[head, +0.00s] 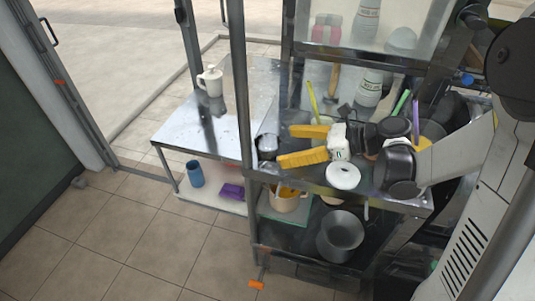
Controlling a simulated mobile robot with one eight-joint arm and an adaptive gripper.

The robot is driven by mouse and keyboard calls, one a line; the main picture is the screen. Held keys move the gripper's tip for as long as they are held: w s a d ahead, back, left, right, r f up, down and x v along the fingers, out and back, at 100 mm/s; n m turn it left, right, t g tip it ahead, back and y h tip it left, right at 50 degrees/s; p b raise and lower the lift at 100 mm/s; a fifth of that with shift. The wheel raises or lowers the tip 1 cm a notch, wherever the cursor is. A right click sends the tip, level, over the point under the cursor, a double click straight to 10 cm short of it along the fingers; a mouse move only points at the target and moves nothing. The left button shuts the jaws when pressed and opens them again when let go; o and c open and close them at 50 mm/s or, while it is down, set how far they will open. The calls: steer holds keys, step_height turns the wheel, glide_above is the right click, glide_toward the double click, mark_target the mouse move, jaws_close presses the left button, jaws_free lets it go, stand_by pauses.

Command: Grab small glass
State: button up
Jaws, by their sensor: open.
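A small greyish cup (267,147), which looks like the small glass, stands at the left end of the metal counter. My gripper (284,146) reaches in from the right with its two yellow fingers spread apart and pointing left. The fingertips are close to the right side of the cup. I cannot tell whether they touch it or overlap it in depth. Nothing shows between the fingers.
A white pitcher (210,82) stands on the metal side table (172,132). A white round item (343,176) lies below my wrist. A grey pot (340,235) and a beige pot (287,200) are on lower shelves. A metal post (239,80) rises left of the cup.

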mark_target(268, 150)
steer(key=b+x, duration=0.1)
steer(key=x, duration=0.3)
steer(key=b+x, duration=0.1)
steer(key=x, duration=0.1)
steer(key=shift+s+a+f+b, duration=0.1)
steer(key=shift+f+b, duration=0.25)
steer(key=shift+f, duration=0.05)
steer(key=c, duration=1.3)
